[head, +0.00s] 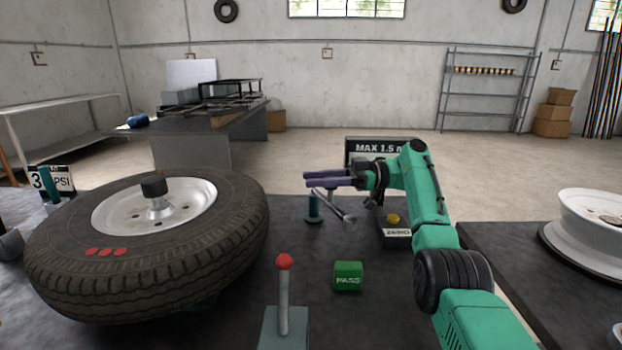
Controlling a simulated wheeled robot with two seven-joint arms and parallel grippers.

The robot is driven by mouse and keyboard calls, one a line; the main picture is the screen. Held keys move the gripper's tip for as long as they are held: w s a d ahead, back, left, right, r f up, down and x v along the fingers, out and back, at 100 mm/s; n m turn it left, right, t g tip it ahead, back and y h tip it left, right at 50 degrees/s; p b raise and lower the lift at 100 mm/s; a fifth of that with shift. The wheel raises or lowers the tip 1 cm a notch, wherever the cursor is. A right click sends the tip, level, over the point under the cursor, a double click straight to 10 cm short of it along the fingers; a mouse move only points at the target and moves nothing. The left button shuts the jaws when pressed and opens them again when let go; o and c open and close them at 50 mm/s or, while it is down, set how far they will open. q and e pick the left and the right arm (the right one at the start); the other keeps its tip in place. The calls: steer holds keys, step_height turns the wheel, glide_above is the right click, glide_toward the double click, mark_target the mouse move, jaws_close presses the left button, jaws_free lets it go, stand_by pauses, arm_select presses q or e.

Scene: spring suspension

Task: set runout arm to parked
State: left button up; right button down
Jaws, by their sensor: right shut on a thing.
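The runout arm (338,204) is a slim grey metal piece behind the green PASS block, beside a short teal post (314,208). My right gripper (310,180) reaches in from the right with its purple fingers pointing left. It is shut on the runout arm's upper end, which the fingers partly hide. The arm's lower end slants down to the right. A dark box with a yellow button and a ZERO label (396,232) stands just right of it. My left gripper is out of view.
A large tyre on a white rim (150,245) fills the left of the bench. A red-knobbed lever (284,290) stands at the front, with the PASS block (348,276) to its right. A MAX 1.5 sign (372,148) stands behind my wrist. A bare rim (590,222) lies far right.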

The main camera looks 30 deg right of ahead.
steer(key=c, duration=0.5)
jaws_free()
steer(key=shift+d, duration=0.15)
step_height(320, 180, up, 20)
steer(key=p, duration=1.4)
steer(key=shift+r, duration=0.1)
